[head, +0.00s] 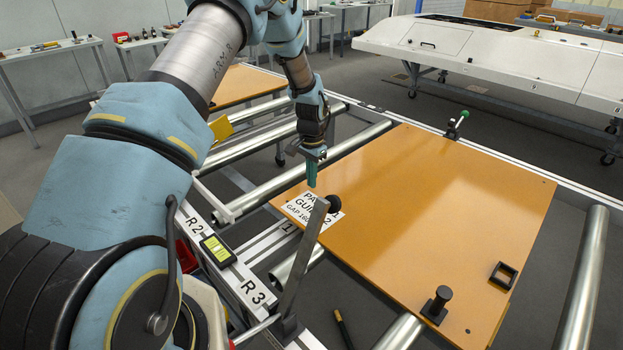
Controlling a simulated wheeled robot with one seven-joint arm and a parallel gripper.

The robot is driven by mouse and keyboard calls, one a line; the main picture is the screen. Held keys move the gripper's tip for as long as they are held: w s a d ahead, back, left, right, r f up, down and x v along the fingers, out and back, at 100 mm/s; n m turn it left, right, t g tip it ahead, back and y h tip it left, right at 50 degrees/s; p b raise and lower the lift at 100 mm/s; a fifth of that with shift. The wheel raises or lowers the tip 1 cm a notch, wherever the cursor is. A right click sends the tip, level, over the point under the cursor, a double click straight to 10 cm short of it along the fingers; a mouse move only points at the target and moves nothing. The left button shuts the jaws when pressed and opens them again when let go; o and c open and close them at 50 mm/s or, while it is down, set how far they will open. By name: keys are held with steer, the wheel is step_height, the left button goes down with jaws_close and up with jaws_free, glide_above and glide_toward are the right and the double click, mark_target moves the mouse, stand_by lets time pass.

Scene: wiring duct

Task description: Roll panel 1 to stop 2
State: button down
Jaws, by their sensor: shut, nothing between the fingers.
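The orange panel (430,210) lies flat on the roller frame. A white label on its left corner (312,207) reads partly "GUIDE 2"; the bar hides some of it. My gripper (311,182) points down above the panel's left edge, near the label, with its fingers shut and empty. Whether its tips touch the panel I cannot tell. A flat metal bar (303,262) with a black knob (333,203) rises from the near rail in front of the label. A small upright piece with a green top (458,122) stands at the far rail.
Bare rollers show at left (262,137) and right (584,285). A black peg (437,306) and a square black frame (503,275) sit on the panel. The near rail bears "R2", "R3" and a yellow-green level (217,250). A dark stick (343,328) is below.

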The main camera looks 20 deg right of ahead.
steer(key=shift+f+b, duration=0.7)
steer(key=shift+f, duration=0.5)
